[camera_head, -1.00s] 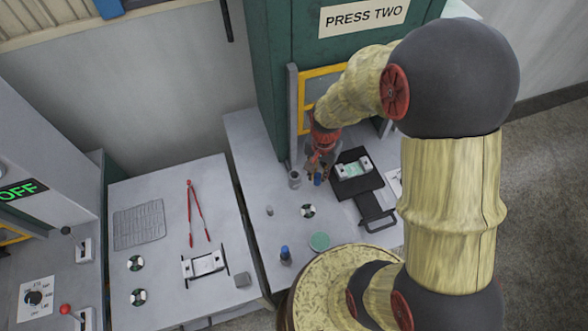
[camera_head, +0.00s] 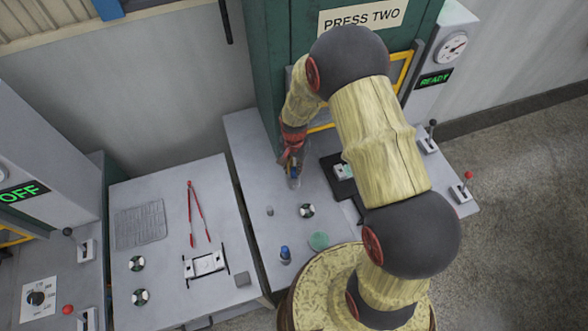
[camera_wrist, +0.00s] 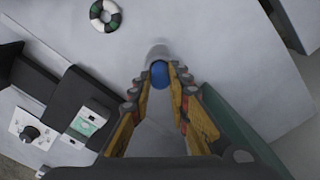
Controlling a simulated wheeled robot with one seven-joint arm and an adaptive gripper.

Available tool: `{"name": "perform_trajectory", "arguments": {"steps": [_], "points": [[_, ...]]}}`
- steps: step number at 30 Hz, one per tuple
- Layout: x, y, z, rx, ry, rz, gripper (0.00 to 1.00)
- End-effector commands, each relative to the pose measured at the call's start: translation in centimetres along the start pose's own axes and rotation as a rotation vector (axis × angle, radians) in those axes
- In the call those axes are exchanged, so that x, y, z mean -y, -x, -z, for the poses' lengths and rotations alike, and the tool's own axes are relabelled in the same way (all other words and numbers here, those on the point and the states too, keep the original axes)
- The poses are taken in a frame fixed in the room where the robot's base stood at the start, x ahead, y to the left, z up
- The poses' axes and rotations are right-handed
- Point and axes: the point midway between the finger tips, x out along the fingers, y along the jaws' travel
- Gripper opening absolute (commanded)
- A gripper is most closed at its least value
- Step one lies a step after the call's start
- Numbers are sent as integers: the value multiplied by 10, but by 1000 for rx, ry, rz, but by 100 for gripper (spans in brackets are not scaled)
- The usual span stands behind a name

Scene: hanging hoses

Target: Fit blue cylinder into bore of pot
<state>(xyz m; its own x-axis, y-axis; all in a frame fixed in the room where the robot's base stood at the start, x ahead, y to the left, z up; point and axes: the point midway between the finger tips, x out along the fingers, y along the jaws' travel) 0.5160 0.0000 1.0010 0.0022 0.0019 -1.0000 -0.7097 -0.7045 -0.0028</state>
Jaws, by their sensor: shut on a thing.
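My gripper (camera_head: 292,160) is shut on a small blue cylinder (camera_head: 295,172) over the press-two table. The cylinder shows between the fingertips in the wrist view (camera_wrist: 160,73). The grey pot (camera_head: 295,183) stands on the table right under the gripper in the head view. In the wrist view the pot (camera_wrist: 157,50) shows just beyond the cylinder, and the two overlap in the picture. The bore is hidden, so I cannot tell whether the cylinder is above it or partly in it.
A black-and-white ring (camera_head: 307,210), a small grey cylinder (camera_head: 270,211), a blue-topped grey piece (camera_head: 285,254) and a green disc (camera_head: 318,241) stand on the same table. A black fixture with a pale block (camera_wrist: 93,118) lies beside the gripper. The green press (camera_head: 262,80) rises behind.

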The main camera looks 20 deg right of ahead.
Motion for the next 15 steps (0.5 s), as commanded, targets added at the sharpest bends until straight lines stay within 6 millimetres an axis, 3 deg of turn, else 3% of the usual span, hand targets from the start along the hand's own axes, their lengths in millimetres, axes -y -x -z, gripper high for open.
{"name": "perform_trajectory", "arguments": {"steps": [4,15], "points": [[0,-16,0,1,0,-1,0],[0,-22,0,0,0,0,0]]}}
